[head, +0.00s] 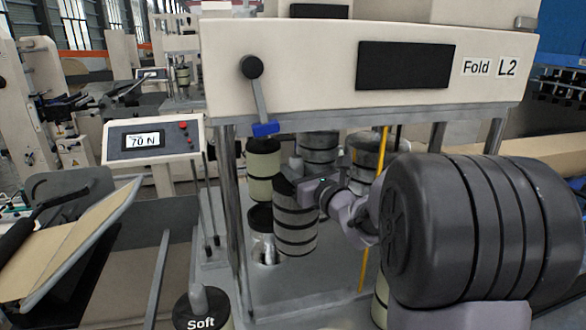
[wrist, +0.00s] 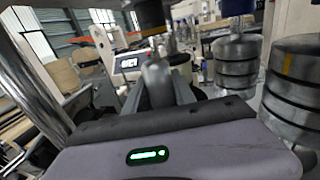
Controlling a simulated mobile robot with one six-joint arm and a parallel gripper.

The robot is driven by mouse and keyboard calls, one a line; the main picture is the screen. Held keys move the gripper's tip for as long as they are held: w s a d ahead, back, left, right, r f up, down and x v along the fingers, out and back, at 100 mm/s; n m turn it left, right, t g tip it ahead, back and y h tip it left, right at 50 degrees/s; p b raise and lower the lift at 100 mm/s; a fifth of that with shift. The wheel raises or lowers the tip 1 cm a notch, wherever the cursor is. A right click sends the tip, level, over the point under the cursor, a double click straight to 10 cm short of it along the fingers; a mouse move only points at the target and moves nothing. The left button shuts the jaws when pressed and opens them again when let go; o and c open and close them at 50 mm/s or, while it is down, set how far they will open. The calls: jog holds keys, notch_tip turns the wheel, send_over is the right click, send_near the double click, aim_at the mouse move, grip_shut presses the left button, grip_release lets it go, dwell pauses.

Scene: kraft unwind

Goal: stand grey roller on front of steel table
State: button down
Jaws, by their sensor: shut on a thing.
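A grey roller (head: 296,232) with dark bands is upright under the machine's beam in the head view. My gripper (head: 297,175) is at its top end, shut on it, reaching in from the right. I cannot tell whether its base touches the steel table (head: 300,290). The table's bare front part lies below it in the picture.
Banded rollers also show right in the wrist view (wrist: 237,68). A post (head: 232,200) and yellow rod (head: 371,220) flank the space. A "Soft" roller (head: 201,308) is front left.

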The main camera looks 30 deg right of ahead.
jog(key=shift+r, duration=0.25)
jog(key=shift+r, duration=0.85)
